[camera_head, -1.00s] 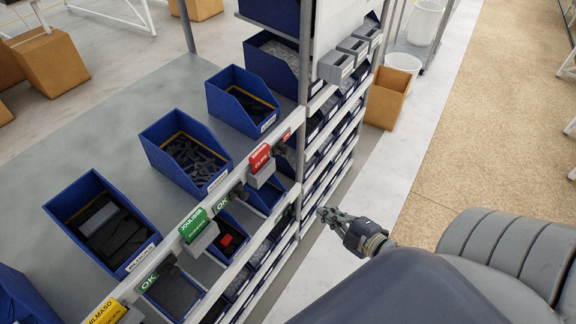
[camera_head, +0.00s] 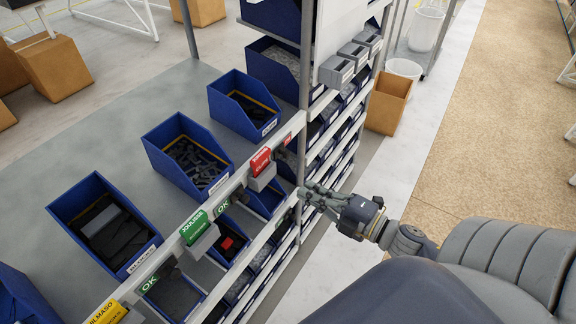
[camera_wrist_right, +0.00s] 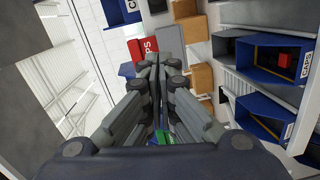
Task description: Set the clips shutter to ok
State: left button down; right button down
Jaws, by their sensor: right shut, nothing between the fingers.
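The red clips shutter (camera_head: 261,161) sits on the white rail of the rack in the head view, with a grey block under its red label. In the right wrist view its red label (camera_wrist_right: 143,47) shows just beyond my fingertips. My right gripper (camera_head: 303,190) is shut and empty. It lies just right of and a little below the red shutter, apart from it as far as I can see. In the wrist view the closed fingers (camera_wrist_right: 153,62) point toward the label. My left gripper is not in view.
A green shutter (camera_head: 195,228) with an OK sign beside it and a yellow one (camera_head: 107,313) sit along the same rail. Blue bins (camera_head: 187,153) stand behind the rail. A rack post (camera_head: 303,95) rises close to my right gripper.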

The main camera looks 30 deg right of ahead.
aim_at(283, 147)
jog(key=p+x, duration=0.2)
jog(key=x, duration=0.7)
jog(key=shift+d+r, duration=0.1)
jog(key=shift+r, duration=0.05)
jog(key=w+d, duration=0.1)
jog(key=w+d+f+p, duration=0.1)
jog(key=d, duration=0.1)
jog(key=shift+d, duration=0.15)
jog(key=d, duration=0.1)
jog(key=w+d, duration=0.1)
jog(key=d, duration=0.1)
jog(key=w+d+b, duration=0.1)
jog(key=d, duration=0.1)
jog(key=shift+a, duration=0.15)
